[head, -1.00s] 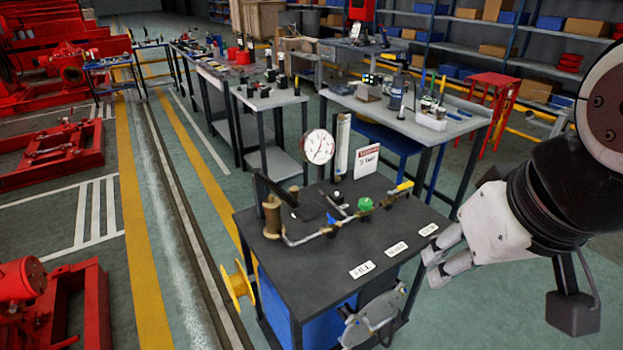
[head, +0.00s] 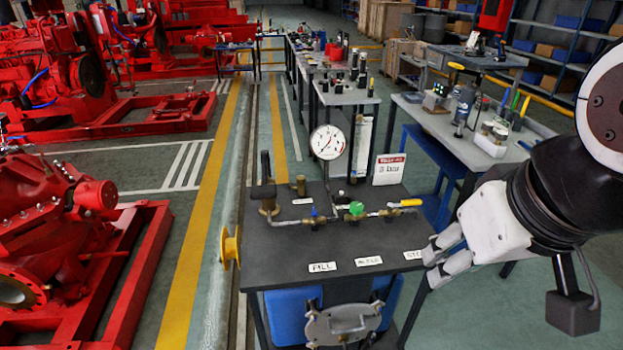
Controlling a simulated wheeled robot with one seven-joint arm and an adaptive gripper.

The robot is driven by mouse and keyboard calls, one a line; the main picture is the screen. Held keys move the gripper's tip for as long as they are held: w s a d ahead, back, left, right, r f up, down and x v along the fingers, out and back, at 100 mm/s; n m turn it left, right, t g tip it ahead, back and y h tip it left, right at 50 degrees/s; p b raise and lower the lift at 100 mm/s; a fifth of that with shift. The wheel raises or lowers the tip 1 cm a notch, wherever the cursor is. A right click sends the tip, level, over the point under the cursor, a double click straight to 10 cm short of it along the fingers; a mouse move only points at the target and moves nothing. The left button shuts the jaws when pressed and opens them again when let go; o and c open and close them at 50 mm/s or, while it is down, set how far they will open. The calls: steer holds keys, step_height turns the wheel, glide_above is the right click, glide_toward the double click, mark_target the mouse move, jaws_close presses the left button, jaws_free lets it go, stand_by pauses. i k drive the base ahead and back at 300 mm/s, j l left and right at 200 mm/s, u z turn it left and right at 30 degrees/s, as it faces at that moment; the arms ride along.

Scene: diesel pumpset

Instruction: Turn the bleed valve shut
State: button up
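A black-topped bench (head: 300,265) carries a brass pipe line with three valve handles. The blue handle (head: 314,211) is at the left, the round green knob (head: 356,208) in the middle and the yellow lever (head: 410,203) at the right. White labels lie along the front edge: FILL (head: 322,267), a middle one (head: 368,261) and a right one partly behind my gripper; the last two are hard to read. The green knob is above the middle label. My gripper (head: 430,267) is at the bench's right front corner, empty, its two fingers apart, away from the valves.
A pressure gauge (head: 327,142) rises behind the pipe. A hand pump (head: 268,195) with an upright lever stands at the left. A red-and-white sign (head: 389,169) stands at the back right. A yellow wheel (head: 230,248) sticks out at the left side. Red pump machinery (head: 70,235) fills the left.

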mark_target(356, 208)
steer(key=i+j+z, duration=0.1)
steer(key=z, duration=0.3)
steer(key=j+z, duration=0.15)
steer(key=z, duration=0.25)
steer(key=j+z, duration=0.3)
steer(key=j, duration=0.85)
steer(key=j+z, duration=0.3)
steer(key=j, duration=0.85)
steer(key=k+j, duration=0.1)
steer(key=j, duration=0.75)
steer(key=l+z, duration=0.1)
steer(key=l, duration=0.35)
steer(key=i+l+z, duration=0.15)
steer(key=l, duration=0.35)
